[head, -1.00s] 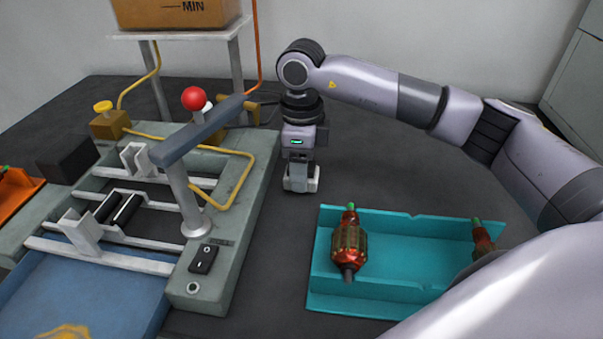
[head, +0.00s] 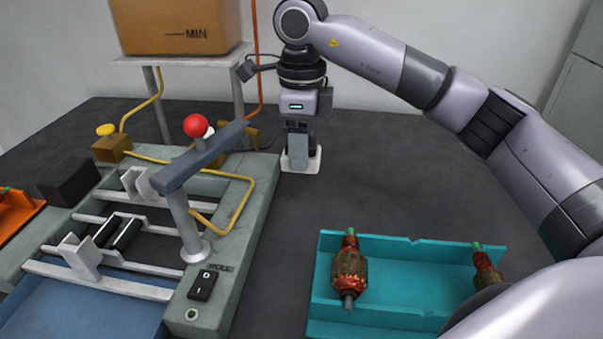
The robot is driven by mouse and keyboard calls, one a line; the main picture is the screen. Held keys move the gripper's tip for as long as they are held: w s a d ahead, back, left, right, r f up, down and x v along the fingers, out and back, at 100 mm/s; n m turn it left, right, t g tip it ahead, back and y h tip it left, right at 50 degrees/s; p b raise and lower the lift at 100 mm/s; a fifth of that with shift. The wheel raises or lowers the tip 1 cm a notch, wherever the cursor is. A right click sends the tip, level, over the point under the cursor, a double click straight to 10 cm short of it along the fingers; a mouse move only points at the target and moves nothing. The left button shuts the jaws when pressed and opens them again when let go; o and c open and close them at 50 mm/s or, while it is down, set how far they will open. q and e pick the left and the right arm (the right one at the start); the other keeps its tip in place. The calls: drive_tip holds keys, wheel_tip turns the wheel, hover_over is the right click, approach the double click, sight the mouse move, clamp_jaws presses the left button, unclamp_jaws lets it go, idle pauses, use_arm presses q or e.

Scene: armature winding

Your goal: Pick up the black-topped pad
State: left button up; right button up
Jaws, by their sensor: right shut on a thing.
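My right gripper (head: 299,148) points down behind the turquoise tray and to the right of the grey machine. It is shut on a small pad (head: 301,164), which shows as a white base with a dark part between and beside the fingers. The fingers hide much of its top. The pad appears to be held above the dark table, though the height is hard to judge. My left gripper is not in view.
The grey machine (head: 236,210) with a red-knobbed lever (head: 196,126) stands left. A turquoise tray (head: 410,262) holds two copper-wound armatures (head: 348,273) at front right. A brown box (head: 180,25) sits on a stand behind. The table (head: 380,170) around the gripper is clear.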

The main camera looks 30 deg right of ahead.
wheel_tip(320, 180, up, 10)
drive_tip(key=shift+r+p, duration=0.1)
drive_tip(key=shift+p, duration=0.9)
drive_tip(key=o, duration=0.4)
drive_tip(key=c, duration=0.3)
